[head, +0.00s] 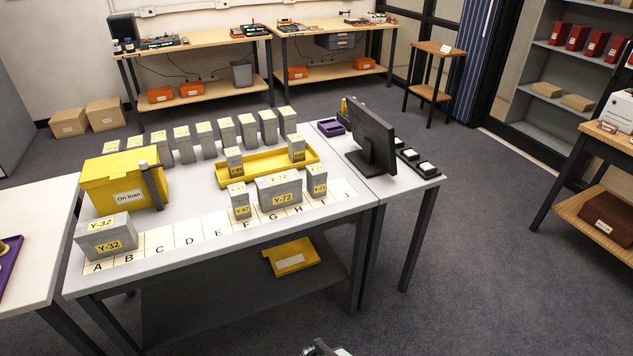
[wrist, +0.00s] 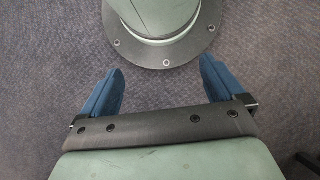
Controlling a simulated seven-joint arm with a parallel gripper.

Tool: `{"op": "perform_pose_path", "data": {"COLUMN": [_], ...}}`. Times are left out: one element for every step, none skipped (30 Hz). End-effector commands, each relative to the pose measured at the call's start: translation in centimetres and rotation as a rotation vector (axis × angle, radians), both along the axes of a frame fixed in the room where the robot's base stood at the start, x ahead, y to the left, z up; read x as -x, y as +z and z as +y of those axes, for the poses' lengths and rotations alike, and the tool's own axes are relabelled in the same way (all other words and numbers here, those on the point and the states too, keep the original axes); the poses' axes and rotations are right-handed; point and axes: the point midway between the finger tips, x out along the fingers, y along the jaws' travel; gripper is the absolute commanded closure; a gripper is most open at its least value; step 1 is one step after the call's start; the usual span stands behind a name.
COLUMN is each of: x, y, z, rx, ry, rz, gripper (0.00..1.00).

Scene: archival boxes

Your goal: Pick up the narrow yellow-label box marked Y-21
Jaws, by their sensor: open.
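Narrow grey boxes with yellow labels stand on the white table. One (head: 317,181) is on the lettered strip near H and I, right of the wide box Y-72 (head: 280,191). Another narrow box (head: 239,201) stands left of Y-72, near E and F. Two more stand in the yellow tray (head: 221,181), one at left (head: 234,162) and one at right (head: 296,148). The small labels are too blurred for me to tell surely which is Y-21. My gripper (wrist: 161,68) is open and empty in the wrist view, above the carpet, away from the table.
A wide box Y-32 (head: 108,237) and a yellow "On loan" bin (head: 112,192) stand at the table's left. A row of grey boxes (head: 227,132) lines the back. A monitor (head: 371,135) stands at right. The strip (head: 188,239) is bare from C to D.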

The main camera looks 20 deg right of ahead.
Motion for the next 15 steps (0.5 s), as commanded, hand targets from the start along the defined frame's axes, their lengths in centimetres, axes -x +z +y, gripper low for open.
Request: {"op": "perform_pose_path", "data": {"x": [-1.4, -2.2, -3.5, -4.4, -5.4, -6.7, -7.7, -8.6, -9.8, -10.8, -11.7, -12.9, -13.8, -14.7, -15.8], "y": [0.1, 0.2, 0.4, 0.6, 0.9, 1.2, 1.5, 1.8, 2.3, 2.6, 3.0, 3.5, 3.9, 4.3, 4.9], "z": [-0.3, -0.6, -0.9, -1.2, -1.6, -2.1, -2.5, -2.9, -3.4, -3.9, -4.3, -5.0, -5.5, -6.0, -6.7], "rx": [-0.008, -0.014, -0.024, -0.030, -0.037, -0.047, -0.054, -0.060, -0.069, -0.074, -0.080, -0.087, -0.092, -0.097, -0.103], "ry": [0.002, 0.003, 0.008, 0.012, 0.016, 0.021, 0.027, 0.030, 0.038, 0.042, 0.047, 0.054, 0.059, 0.064, 0.071], "rz": [-0.015, -0.023, -0.036, -0.046, -0.056, -0.069, -0.080, -0.090, -0.103, -0.113, -0.123, -0.139, -0.149, -0.159, -0.172], "gripper": [0.04, 0.04, 0.04, 0.04, 0.04, 0.04, 0.04, 0.04, 0.04, 0.04, 0.04, 0.04, 0.04, 0.04, 0.04]}}
